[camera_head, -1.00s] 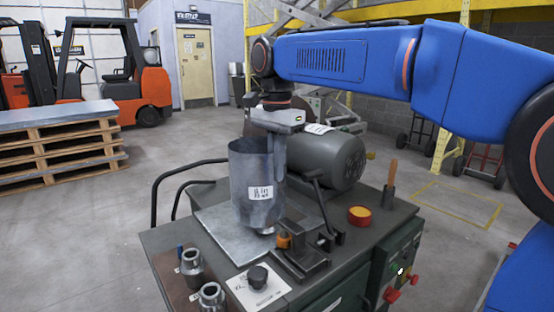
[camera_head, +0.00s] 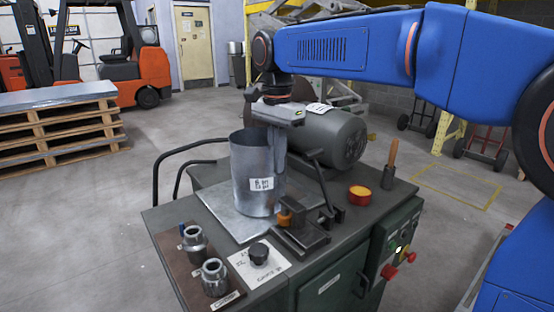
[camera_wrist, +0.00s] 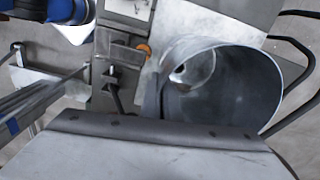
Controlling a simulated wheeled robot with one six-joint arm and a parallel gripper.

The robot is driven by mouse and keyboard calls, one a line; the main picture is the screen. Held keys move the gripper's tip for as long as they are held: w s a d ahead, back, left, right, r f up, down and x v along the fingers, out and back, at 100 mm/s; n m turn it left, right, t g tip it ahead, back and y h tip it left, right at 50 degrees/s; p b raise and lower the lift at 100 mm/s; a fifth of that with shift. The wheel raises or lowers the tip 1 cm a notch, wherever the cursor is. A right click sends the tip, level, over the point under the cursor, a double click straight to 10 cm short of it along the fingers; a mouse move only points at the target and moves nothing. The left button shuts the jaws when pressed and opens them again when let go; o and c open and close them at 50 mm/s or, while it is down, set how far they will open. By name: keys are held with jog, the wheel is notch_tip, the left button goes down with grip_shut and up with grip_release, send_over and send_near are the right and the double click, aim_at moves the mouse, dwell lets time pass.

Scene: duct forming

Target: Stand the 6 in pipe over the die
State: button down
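The 6 in pipe (camera_head: 250,165) is a grey metal cylinder with a white label. It stands upright over the metal plate on the machine, its lower edge at or very near the plate. My gripper (camera_head: 279,150) is at the pipe's right side and appears shut on its wall; the fingertips are hard to make out. In the wrist view I look down into the open pipe (camera_wrist: 245,85). A round pale piece with a dark centre, apparently the die (camera_wrist: 197,70), shows inside its left part. In the head view the pipe hides it.
The machine has a large grey motor (camera_head: 335,138) behind the pipe and a clamp block (camera_head: 300,236) with an orange part at its front right. Two metal fittings (camera_head: 194,240) stand front left. Black rails (camera_head: 178,165) curve behind left.

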jog(key=shift+f, duration=0.25)
dwell(0.4)
jog(key=c, duration=1.9)
grip_release()
jog(key=shift+c, duration=0.2)
notch_tip(320, 180, up, 17)
jog(key=shift+r, duration=0.15)
jog(key=s+d+f+n+t, duration=0.1)
jog(key=s+d+f+n, duration=0.2)
jog(key=s+d+f, duration=0.4)
jog(key=s+d+f+n+t, duration=0.15)
jog(key=s+d+f, duration=0.25)
jog(key=d+f, duration=0.45)
jog(key=s+d+f+n, duration=0.1)
jog(key=s+d+f, duration=0.2)
jog(key=f, duration=0.3)
jog(key=s+d+f+n+t, duration=0.1)
jog(key=s+d+f+n, duration=0.1)
jog(key=s+f, duration=0.4)
jog(key=s+d+f+n+t, duration=0.1)
jog(key=s+d+f+n, duration=0.1)
jog(key=s+d+f, duration=0.2)
notch_tip(320, 180, down, 4)
jog(key=shift+s+d+r, duration=0.15)
jog(key=shift+s+d, duration=0.15)
jog(key=shift+s, duration=0.15)
